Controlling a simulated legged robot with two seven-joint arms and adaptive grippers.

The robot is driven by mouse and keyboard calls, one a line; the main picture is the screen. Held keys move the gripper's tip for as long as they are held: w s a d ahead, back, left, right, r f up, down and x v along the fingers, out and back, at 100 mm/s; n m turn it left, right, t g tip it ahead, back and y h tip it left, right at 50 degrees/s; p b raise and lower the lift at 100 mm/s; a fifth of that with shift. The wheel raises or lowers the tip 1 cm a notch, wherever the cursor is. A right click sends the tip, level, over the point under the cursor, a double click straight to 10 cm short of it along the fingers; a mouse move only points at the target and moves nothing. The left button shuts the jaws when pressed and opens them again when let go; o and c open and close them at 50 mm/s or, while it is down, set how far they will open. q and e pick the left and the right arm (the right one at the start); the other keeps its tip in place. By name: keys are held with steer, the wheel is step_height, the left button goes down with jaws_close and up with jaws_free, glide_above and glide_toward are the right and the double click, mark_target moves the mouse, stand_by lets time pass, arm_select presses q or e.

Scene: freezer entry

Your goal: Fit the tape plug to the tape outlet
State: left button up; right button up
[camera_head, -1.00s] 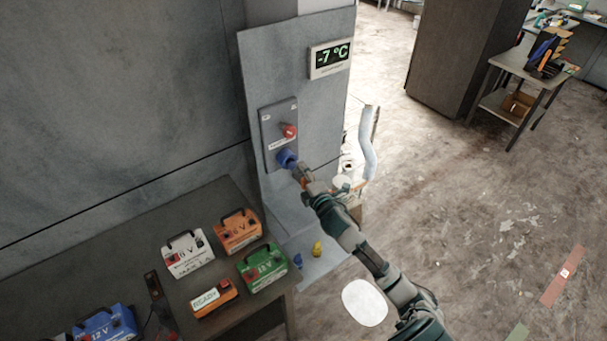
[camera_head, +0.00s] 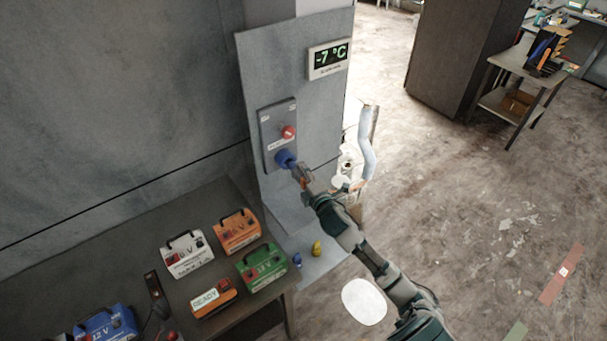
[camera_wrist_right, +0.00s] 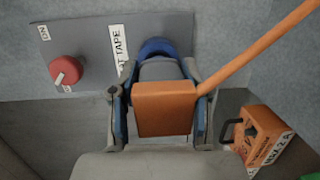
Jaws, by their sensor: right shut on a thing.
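The blue round tape outlet (camera_head: 284,159) is on a grey switch plate on the wall panel. It also shows in the right wrist view (camera_wrist_right: 157,46), beside a label of which "AT TAPE" can be read. My right gripper (camera_head: 301,174) is shut on the tape plug, an orange block (camera_wrist_right: 165,108) with a grey front and an orange cable. The plug's grey front points at the outlet and meets or overlaps its blue ring in the wrist view. I cannot tell how deep it sits. My left gripper is not in view.
A red knob (camera_head: 288,132) sits above the outlet. A display (camera_head: 330,59) reads -7 °C. A dark table at the lower left holds several battery-like boxes, including an orange one (camera_head: 237,231) and a green one (camera_head: 262,267). Small blue and yellow pieces (camera_head: 316,248) lie on a grey ledge.

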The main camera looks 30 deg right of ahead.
mark_target(296, 167)
steer(key=shift+w+a, duration=0.2)
steer(key=shift+w, duration=2)
steer(key=o, duration=1.4)
steer(key=shift+c, duration=0.2)
steer(key=s+a, duration=0.1)
steer(key=s, duration=1.1)
steer(key=shift+a+r, duration=0.15)
steer(key=shift+r, duration=0.15)
